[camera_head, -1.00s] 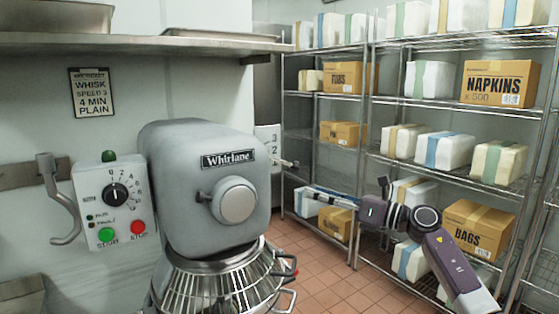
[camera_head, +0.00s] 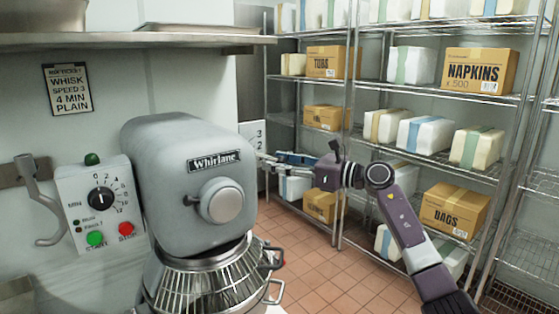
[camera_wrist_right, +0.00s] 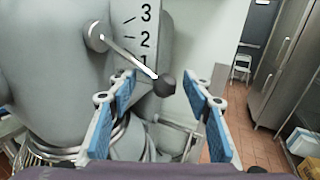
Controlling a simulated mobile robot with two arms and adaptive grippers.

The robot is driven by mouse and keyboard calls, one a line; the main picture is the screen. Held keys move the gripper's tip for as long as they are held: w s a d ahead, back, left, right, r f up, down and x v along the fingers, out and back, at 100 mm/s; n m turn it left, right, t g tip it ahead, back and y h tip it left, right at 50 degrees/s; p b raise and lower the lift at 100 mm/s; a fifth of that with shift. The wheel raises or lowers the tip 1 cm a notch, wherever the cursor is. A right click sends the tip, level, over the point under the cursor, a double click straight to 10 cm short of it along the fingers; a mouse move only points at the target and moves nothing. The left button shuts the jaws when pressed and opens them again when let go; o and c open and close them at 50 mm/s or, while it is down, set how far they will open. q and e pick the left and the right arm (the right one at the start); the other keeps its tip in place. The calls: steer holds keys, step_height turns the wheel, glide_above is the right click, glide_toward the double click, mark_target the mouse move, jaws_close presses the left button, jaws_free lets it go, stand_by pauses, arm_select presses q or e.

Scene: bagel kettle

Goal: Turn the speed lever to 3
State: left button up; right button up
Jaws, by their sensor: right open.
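The grey Whirlane mixer (camera_head: 185,185) stands at the left of centre in the head view. Its speed plate (camera_head: 258,137) is on its far right side. The right gripper (camera_head: 280,159) also shows beside the mixer.
A control box (camera_head: 100,205) with a dial and green and red buttons is left of the mixer. A wire bowl guard (camera_head: 200,280) is below the mixer head. Wire shelves (camera_head: 420,95) with boxes stand behind my right arm. Tiled floor (camera_head: 310,250) is clear between.

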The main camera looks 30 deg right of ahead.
steer(key=shift+w, duration=0.1)
jaws_close()
steer(key=shift+d, duration=0.1)
